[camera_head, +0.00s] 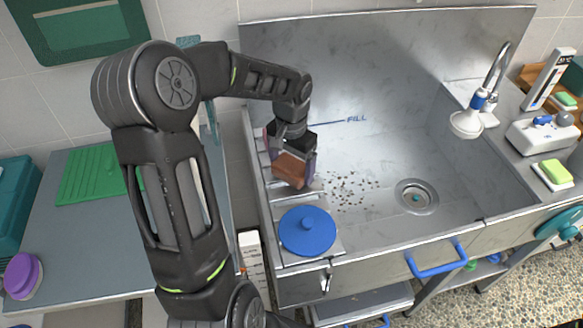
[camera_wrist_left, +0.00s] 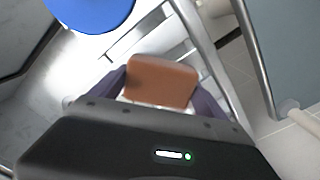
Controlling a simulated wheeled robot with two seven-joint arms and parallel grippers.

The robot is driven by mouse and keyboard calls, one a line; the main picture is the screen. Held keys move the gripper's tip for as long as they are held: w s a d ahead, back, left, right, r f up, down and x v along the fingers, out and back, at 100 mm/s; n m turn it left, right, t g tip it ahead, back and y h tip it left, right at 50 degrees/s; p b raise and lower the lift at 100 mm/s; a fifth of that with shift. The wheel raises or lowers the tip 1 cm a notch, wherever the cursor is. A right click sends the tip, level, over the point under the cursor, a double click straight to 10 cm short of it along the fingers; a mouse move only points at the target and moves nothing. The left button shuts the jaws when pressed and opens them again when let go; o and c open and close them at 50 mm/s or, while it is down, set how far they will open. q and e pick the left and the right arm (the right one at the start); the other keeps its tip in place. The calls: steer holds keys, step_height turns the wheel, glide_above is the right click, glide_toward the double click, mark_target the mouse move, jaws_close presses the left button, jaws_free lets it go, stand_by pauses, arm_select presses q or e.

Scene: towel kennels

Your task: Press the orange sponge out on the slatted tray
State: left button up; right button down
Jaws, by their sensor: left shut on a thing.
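The orange-brown sponge (camera_head: 290,170) is between the fingers of my left gripper (camera_head: 291,165) at the left end of the steel sink. The sponge also shows in the left wrist view (camera_wrist_left: 161,82), with the dark purple fingers on either side of it. My left gripper is shut on it. The slatted tray (camera_head: 285,198) lies along the sink's left edge, under the sponge; its slats also show in the left wrist view (camera_wrist_left: 178,50). I cannot tell whether the sponge touches the slats. My right gripper is in neither view.
A blue round lid (camera_head: 307,231) with a knob sits at the tray's front end. Dark crumbs (camera_head: 350,188) lie on the sink floor near the drain (camera_head: 416,196). A tap (camera_head: 497,75) and a green sponge (camera_head: 556,172) are at the right. The sink's middle is open.

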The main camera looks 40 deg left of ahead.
mark_target(292, 165)
arm_select(q)
steer(key=shift+f+b, duration=0.4)
steer(key=shift+f, duration=0.2)
stand_by(0.3)
steer(key=shift+s+f, duration=0.15)
stand_by(0.9)
steer(key=shift+r+p, duration=0.4)
steer(key=shift+r, duration=0.25)
steer(key=shift+r+p, duration=2)
steer(key=shift+r, duration=1)
